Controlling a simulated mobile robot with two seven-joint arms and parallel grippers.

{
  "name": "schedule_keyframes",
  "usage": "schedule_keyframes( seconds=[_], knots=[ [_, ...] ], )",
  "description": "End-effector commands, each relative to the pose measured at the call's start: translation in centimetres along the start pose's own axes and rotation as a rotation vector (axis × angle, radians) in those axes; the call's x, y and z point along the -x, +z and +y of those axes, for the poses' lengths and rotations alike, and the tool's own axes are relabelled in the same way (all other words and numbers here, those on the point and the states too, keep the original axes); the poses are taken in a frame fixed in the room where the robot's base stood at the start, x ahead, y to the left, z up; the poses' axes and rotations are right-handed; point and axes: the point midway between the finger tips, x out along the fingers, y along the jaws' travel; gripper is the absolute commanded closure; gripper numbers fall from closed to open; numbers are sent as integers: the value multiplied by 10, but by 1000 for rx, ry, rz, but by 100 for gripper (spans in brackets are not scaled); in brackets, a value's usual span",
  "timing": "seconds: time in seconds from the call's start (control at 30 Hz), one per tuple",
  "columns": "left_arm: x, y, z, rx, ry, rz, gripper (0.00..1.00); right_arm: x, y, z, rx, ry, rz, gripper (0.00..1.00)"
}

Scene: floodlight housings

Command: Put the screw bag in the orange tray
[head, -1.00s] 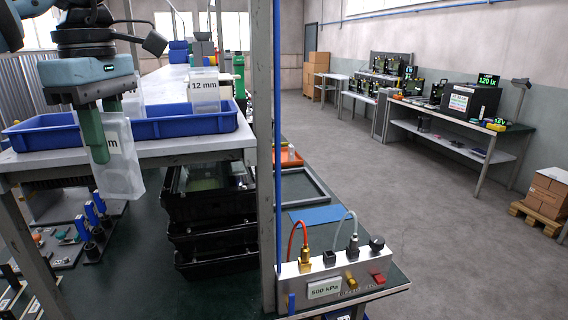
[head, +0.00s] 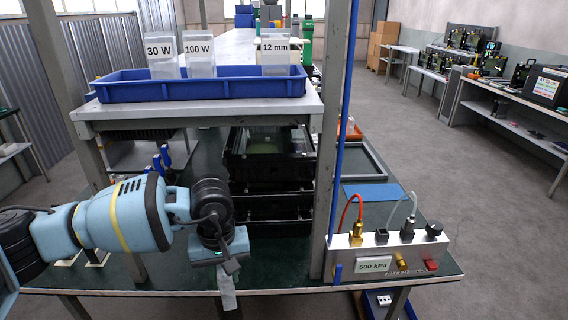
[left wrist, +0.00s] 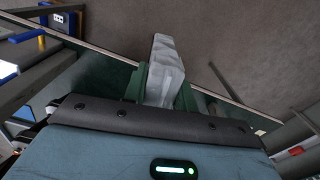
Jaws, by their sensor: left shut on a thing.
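My left gripper (head: 226,272) hangs low in front of the bench in the head view, pointing down. It is shut on a clear, whitish screw bag (head: 228,297), whose lower part shows below the gripper. In the left wrist view the bag (left wrist: 165,58) is between the green fingers (left wrist: 162,88) and sticks out past them. Its label cannot be read now. The orange tray (head: 351,132) shows only in part, behind the upright post at the back right of the bench. The right gripper is not in view.
A blue bin (head: 210,91) on the raised shelf holds bags marked 30 W (head: 163,68), 100 W (head: 199,68) and 12 mm (head: 275,68). Stacked black crates (head: 266,185) stand under the shelf. A grey post (head: 337,180) and pressure box (head: 395,260) are to the right.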

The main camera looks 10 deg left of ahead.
Motion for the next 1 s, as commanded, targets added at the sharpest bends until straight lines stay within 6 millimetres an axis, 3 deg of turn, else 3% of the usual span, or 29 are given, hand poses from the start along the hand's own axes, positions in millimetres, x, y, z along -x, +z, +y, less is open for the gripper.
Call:
schedule_keyframes(
  seconds=[0.03,0.2,0.43,0.6,0.77,0.87,1.0],
  knots=[
    [-18,9,-3,-43,-1,-8,100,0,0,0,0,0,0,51],
    [-65,31,-14,-183,-1,-8,100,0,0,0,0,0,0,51],
    [-112,60,-33,-338,0,-6,100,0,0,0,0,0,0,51],
    [-129,72,-43,-405,0,-1,100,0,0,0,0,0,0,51],
    [-134,76,-46,-430,0,1,100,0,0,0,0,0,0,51],
    [-135,76,-47,-432,0,2,100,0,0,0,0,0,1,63],
    [-135,76,-46,-431,0,2,100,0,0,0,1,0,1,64]
  ],
)
